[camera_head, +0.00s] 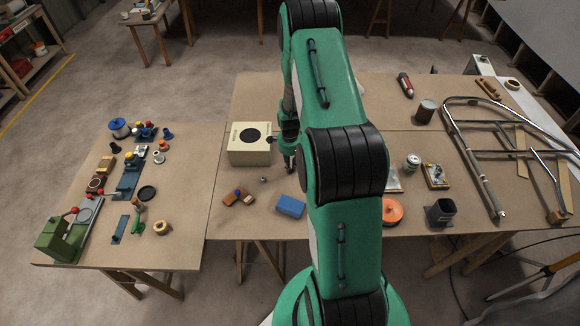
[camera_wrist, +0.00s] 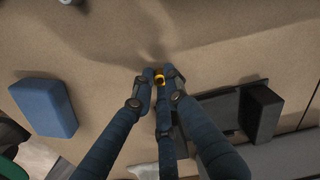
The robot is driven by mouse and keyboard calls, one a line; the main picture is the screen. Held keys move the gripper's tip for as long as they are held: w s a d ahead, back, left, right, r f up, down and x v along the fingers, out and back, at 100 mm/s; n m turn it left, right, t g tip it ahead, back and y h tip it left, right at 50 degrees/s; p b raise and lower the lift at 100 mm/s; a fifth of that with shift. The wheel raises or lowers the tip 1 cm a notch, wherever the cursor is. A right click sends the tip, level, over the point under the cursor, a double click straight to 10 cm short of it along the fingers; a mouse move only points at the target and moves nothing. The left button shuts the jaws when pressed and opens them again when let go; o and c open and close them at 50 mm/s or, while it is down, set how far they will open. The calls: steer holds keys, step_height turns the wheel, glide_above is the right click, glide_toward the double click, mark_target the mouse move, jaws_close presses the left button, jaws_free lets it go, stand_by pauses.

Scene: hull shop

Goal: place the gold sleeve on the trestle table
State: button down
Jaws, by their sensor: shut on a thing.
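The gold sleeve (camera_wrist: 159,76) is small and shows between my fingertips in the wrist view. My gripper (camera_wrist: 159,80) is shut on it, over a bare tan board surface. Whether the sleeve touches that surface cannot be told. In the head view my gripper (camera_head: 289,168) points down in front of a cream box, over the large tan-topped trestle table (camera_head: 235,226). The sleeve cannot be made out there. A second, lower tan table (camera_head: 185,235) stands at the left.
A blue block (camera_head: 291,206) lies close by, also in the wrist view (camera_wrist: 45,106). The cream box (camera_head: 250,144), a small brown piece (camera_head: 238,197) and a tiny metal part (camera_head: 263,180) are near. A tubular frame (camera_head: 480,170) covers the right. My arm hides the table's middle.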

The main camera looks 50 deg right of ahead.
steer(key=c, duration=1.7)
jaws_free()
steer(key=shift+c, duration=0.2)
steer(key=shift+r, duration=0.1)
step_height(320, 180, up, 12)
steer(key=shift+p, duration=0.45)
